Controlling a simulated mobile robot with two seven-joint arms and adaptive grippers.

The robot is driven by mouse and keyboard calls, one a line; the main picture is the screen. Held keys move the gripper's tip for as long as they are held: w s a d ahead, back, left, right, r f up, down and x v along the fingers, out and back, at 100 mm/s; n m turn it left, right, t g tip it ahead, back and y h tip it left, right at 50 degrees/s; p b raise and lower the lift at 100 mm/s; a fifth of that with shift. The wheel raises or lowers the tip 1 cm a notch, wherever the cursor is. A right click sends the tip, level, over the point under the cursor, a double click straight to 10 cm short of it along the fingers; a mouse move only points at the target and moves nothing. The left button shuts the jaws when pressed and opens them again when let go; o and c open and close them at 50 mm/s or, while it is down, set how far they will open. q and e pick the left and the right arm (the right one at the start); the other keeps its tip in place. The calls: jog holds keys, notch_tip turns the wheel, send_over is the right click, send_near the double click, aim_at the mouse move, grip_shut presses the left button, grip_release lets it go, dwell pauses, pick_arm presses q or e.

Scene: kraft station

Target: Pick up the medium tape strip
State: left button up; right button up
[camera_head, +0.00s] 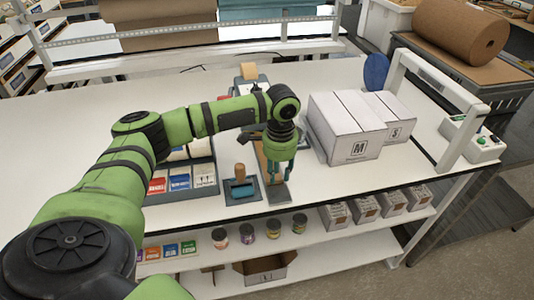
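My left gripper (281,176) points down over the front part of the white table, just above a small grey plate (279,195). I cannot tell whether this is the medium tape strip, and no size mark for a strip is readable. My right gripper is not in view.
White boxes marked M (345,130) and S (398,122) stand right of the gripper. A white arch (440,95) stands at the right. The table's left is clear.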

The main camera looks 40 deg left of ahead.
pick_arm(q)
jog(key=shift+w+f, duration=0.2)
jog(key=shift+f, duration=0.4)
jog(key=shift+w+f, duration=0.2)
jog(key=shift+f, duration=0.6)
jog(key=shift+s+r, duration=0.1)
jog(key=c, duration=0.4)
grip_shut()
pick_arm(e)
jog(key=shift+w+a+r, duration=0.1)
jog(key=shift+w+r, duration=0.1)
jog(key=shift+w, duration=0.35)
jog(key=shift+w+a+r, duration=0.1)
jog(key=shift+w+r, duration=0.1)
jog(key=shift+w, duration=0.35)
